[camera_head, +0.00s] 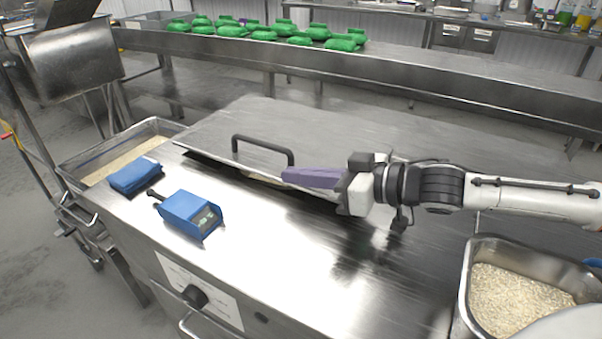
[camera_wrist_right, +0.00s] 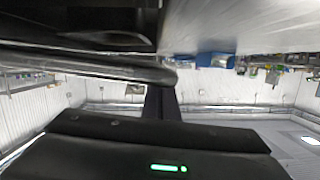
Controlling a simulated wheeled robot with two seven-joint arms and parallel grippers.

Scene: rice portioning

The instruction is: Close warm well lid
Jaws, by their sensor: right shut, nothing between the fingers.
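The warm well lid (camera_head: 290,125) is a flat steel plate with a black bar handle (camera_head: 263,150) near its front edge. A dark gap shows under that front edge, with a little pale content visible, so the lid looks slightly raised. My right gripper (camera_head: 287,176) reaches in from the right, its purple fingers shut and empty at the lid's front edge, just right of the handle. I cannot tell whether they touch the lid. In the right wrist view the dark finger (camera_wrist_right: 162,105) points ahead, close to a dark bar (camera_wrist_right: 110,68). My left gripper is not in view.
Two blue devices (camera_head: 192,215) (camera_head: 136,176) lie on the steel counter (camera_head: 290,250) at the left. A steel pan (camera_head: 480,265) of rice stands at the lower right. Another pan (camera_head: 155,125) sits at the left. Green bundles (camera_head: 265,35) line the back table.

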